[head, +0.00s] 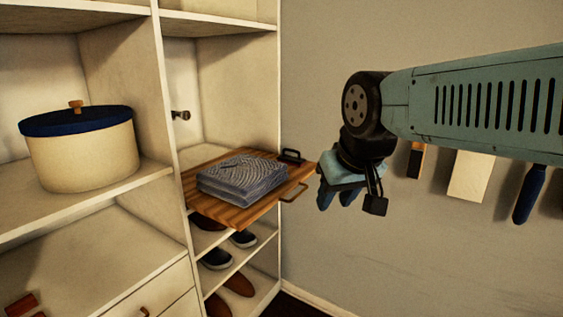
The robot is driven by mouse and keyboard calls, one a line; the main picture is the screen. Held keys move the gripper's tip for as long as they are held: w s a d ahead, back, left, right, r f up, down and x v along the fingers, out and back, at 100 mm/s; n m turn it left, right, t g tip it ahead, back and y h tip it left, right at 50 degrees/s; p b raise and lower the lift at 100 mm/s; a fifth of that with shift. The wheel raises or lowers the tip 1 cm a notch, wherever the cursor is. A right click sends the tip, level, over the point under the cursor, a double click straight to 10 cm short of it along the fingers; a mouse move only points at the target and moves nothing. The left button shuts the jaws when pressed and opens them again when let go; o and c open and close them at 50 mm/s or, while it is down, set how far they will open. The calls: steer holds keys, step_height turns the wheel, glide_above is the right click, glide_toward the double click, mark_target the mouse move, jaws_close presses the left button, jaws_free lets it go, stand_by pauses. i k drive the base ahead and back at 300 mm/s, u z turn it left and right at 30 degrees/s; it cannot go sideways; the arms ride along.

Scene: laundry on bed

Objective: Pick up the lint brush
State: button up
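My gripper (339,198) hangs in front of the grey wall, to the right of the wooden board, with its fingers pointing down. I see no object in it, but the gap between its fingers is unclear. Several items show against the wall below my arm, their upper parts hidden by it: a narrow orange and black item (415,160), a pale flat piece (470,176) and a dark blue handle (529,195). I cannot tell whether any of these is the lint brush. All are to the right of my gripper, apart from it.
A wooden board (223,213) with metal handles juts from the shelving, bearing folded blue-grey cloth (242,177). Below it are shelves of shoes (216,258). A cream pot with a dark blue lid (80,150) stands on the left shelf.

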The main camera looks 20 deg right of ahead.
mark_target(291, 160)
steer(key=u, duration=0.2)
steer(key=i, duration=1.3)
steer(key=z, duration=0.65)
